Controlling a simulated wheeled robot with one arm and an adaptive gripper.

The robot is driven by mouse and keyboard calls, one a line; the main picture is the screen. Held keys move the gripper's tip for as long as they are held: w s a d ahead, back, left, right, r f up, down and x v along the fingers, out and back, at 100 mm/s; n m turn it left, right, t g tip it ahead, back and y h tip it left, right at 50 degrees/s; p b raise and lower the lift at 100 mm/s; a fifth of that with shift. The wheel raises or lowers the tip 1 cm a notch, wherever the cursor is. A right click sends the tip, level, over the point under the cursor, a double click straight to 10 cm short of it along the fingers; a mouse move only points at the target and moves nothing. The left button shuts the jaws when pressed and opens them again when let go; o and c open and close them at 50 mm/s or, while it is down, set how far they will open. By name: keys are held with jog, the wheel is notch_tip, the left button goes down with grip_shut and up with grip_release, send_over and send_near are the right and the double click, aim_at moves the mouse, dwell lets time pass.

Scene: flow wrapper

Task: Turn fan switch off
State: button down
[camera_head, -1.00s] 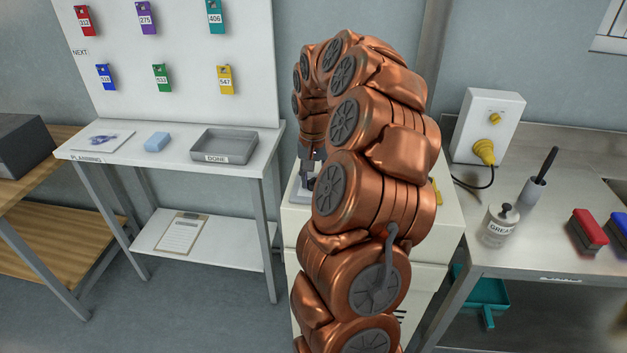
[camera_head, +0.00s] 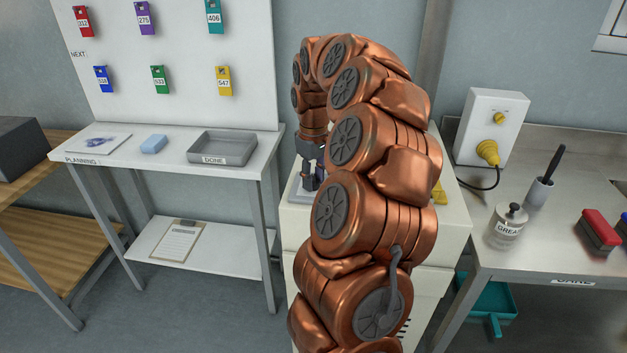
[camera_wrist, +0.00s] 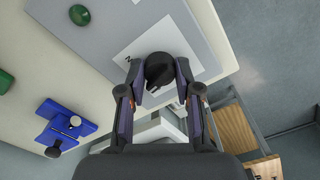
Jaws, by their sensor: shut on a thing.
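In the wrist view a round black knob (camera_wrist: 159,68), which looks like the fan switch, stands on a white label plate (camera_wrist: 135,45) on a grey panel (camera_wrist: 85,30). My gripper (camera_wrist: 158,78) is shut on the knob, one finger on each side of it. Most of the label's marks are hidden by the knob and fingers, so I cannot read the switch position. In the head view my gripper (camera_head: 312,178) is low over the cream cabinet (camera_head: 295,225), and my arm hides the knob.
A white table (camera_head: 110,155) with a grey DONE tray (camera_head: 222,160) stands left. A metal bench (camera_head: 560,262) with a grease pot (camera_head: 508,222) and a yellow plug (camera_head: 487,152) stands right.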

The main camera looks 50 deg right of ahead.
jog(key=n, duration=0.6)
jog(key=shift+n, duration=0.4)
dwell(0.4)
jog(key=c, duration=0.8)
grip_release()
notch_tip(320, 180, up, 12)
jog(key=shift+a, duration=0.1)
dwell(0.5)
